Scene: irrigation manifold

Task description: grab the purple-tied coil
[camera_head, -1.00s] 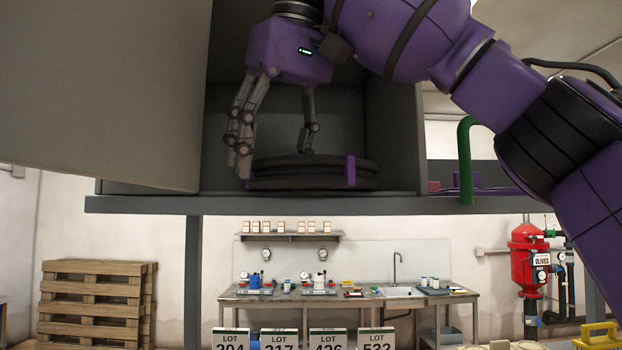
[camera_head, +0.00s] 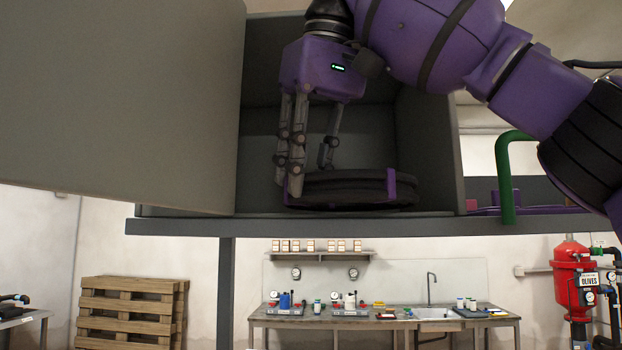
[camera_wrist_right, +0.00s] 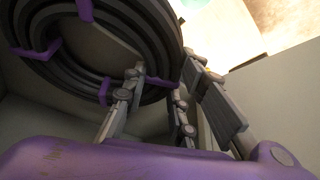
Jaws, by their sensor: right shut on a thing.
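The coil (camera_head: 345,189) is a black ring of hose with purple ties, in the open grey cabinet in the head view. Its left side looks slightly raised and tilted off the cabinet floor. My right gripper (camera_head: 310,180) reaches down from above and is shut on the coil's left part, with fingers on both sides of the hose. In the right wrist view the coil (camera_wrist_right: 155,35) fills the upper left, with purple ties showing, and the fingers (camera_wrist_right: 155,100) close around its near side. My left gripper is not in view.
The cabinet door (camera_head: 120,100) stands open on the left. The cabinet's right wall (camera_head: 428,140) is close beside the coil. A green pipe (camera_head: 503,180) rises at the shelf's right. A workbench (camera_head: 385,318) and stacked pallets (camera_head: 130,312) stand further back.

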